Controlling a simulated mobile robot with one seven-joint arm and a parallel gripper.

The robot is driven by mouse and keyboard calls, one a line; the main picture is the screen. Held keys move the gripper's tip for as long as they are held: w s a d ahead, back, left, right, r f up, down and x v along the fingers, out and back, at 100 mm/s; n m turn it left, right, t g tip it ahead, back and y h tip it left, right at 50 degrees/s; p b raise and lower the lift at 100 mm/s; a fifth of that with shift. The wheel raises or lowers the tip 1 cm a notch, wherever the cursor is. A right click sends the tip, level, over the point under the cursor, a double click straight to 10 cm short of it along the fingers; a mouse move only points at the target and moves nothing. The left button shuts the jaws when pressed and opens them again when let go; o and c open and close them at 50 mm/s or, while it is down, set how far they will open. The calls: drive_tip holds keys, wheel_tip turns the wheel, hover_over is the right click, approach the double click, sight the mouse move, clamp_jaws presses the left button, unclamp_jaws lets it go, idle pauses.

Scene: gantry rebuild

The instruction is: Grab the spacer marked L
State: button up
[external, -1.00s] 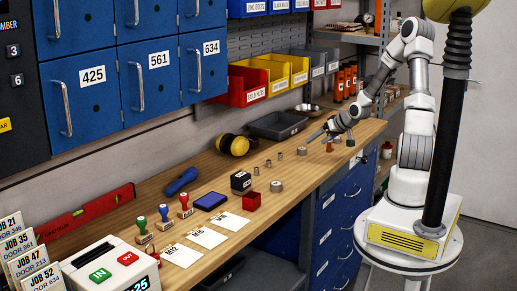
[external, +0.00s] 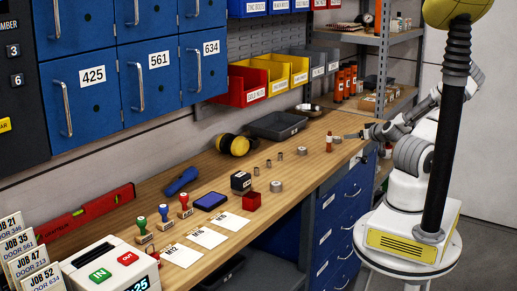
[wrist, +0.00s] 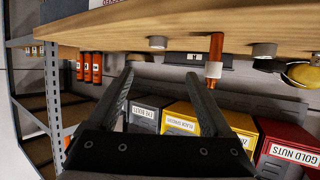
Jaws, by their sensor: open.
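My gripper (external: 346,137) is low over the right end of the bench, its fingers pointing left. In the wrist view its two fingers (wrist: 161,76) are apart with nothing between them. Several small grey ring-like spacers stand on the bench, one large (external: 277,186), others smaller (external: 268,162), one farther back (external: 302,151). An orange-red cylinder with a pale band (external: 329,142) stands just left of my fingertips; it also shows in the wrist view (wrist: 216,45). Grey round pieces (wrist: 157,42) (wrist: 264,50) flank it there. I cannot read an L on any piece.
Red (external: 248,86) and yellow bins (external: 292,70) hang on the back wall. A dark tray (external: 277,126) and yellow-black ear defenders (external: 233,145) lie behind the spacers. A shelf unit (external: 375,38) stands at the right.

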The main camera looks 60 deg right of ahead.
approach(338, 138)
drive_tip(key=x, duration=0.4)
drive_tip(key=shift+w+a+r, duration=0.2)
drive_tip(key=shift+w+a, duration=0.05)
drive_tip(key=shift+s+f+p+x, duration=0.1)
drive_tip(key=shift+p+x, duration=0.15)
drive_tip(key=shift+x, duration=1.05)
drive_tip(key=shift+s+f+p+x, duration=0.1)
drive_tip(key=shift+p+x, duration=0.15)
drive_tip(key=shift+x, duration=1)
drive_tip(key=shift+d, duration=0.15)
drive_tip(key=shift+c, duration=0.3)
drive_tip(key=c, duration=1.2)
clamp_jaws()
drive_tip(key=shift+r, duration=0.15)
